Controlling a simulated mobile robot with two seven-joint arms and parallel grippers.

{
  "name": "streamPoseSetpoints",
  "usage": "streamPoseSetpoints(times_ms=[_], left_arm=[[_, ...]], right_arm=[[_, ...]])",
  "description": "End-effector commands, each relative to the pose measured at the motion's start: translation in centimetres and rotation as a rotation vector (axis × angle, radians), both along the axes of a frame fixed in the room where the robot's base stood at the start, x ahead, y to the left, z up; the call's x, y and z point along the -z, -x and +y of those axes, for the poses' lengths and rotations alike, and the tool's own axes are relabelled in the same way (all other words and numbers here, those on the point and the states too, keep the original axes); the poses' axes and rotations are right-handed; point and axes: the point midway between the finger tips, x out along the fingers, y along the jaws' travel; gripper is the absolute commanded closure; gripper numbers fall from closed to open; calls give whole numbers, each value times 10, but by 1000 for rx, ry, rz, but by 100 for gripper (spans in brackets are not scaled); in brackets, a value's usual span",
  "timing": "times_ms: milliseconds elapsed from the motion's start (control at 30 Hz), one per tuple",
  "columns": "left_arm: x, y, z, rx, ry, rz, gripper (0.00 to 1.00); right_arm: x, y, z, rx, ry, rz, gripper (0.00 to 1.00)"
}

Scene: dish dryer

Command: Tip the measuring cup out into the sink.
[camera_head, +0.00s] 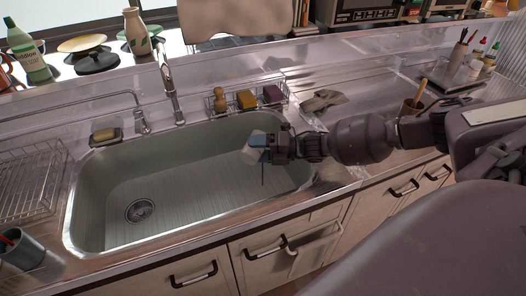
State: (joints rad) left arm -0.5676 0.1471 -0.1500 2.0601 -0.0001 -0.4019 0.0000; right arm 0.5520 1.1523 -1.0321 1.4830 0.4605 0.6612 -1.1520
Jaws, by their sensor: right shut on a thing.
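The measuring cup (250,153) is a small, pale, clear-looking vessel. It is tilted over the right part of the sink (150,185), above the basin floor. My right gripper (266,148) is shut on it, with the arm reaching in from the right. The gripper hides part of the cup, and I cannot tell whether anything is in it. My left gripper is not in view.
The tap (170,88) rises behind the basin. A wire caddy with a brush (220,100) and sponges (246,99) stands at the back rim. A dish rack (25,185) and a dark mug (20,249) are at left. A cloth (322,100) lies right of the caddy.

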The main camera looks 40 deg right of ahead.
Motion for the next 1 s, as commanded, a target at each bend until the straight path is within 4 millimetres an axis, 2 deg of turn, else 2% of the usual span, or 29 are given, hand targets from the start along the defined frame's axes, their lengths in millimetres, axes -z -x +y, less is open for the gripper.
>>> streamPoseSetpoints(times_ms=[1000], left_arm=[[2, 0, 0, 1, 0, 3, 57]], right_arm=[[-5, -2, -3, 0, -98, 54, 65]])
